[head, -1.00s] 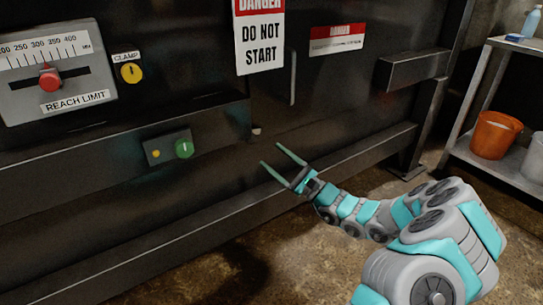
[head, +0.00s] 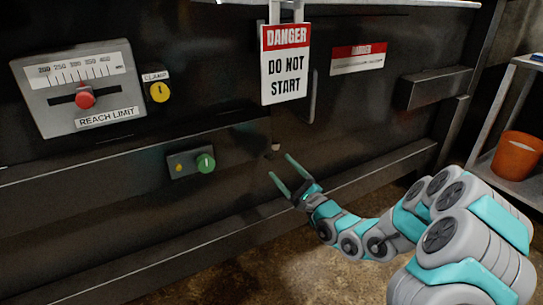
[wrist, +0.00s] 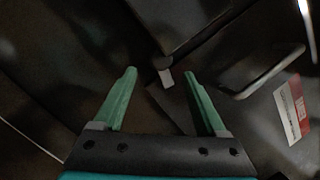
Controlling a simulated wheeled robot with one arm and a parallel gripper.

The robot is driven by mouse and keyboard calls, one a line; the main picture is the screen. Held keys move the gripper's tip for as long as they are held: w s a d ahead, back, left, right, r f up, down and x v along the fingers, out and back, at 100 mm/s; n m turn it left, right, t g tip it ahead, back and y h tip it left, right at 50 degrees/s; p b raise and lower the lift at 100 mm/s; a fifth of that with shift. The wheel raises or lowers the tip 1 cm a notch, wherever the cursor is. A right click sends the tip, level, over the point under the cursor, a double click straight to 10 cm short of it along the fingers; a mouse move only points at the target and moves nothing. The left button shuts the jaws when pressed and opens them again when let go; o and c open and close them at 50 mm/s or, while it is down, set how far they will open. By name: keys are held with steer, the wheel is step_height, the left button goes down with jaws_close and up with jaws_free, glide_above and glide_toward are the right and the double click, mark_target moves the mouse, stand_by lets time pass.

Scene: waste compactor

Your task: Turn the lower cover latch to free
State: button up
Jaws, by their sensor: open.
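A small latch with a pale tab (head: 276,147) sits low on the dark machine front, below the hanging sign; I take it to be the lower cover latch. In the wrist view its pale tab (wrist: 166,77) shows just beyond and between my fingertips, with a dark rounded part above it. My gripper (head: 279,167) is open, with its two green fingers pointing at the panel just below the latch. In the wrist view my gripper (wrist: 159,72) has nothing between its fingers. I cannot tell whether a fingertip touches the panel.
A bar handle (head: 311,97) stands out right of the DO NOT START sign (head: 284,65). A ledge (head: 435,88) juts out at right. A shelf with an orange bucket (head: 517,156) stands far right.

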mark_target(271, 156)
steer(key=shift+x, duration=3.15)
jaws_close()
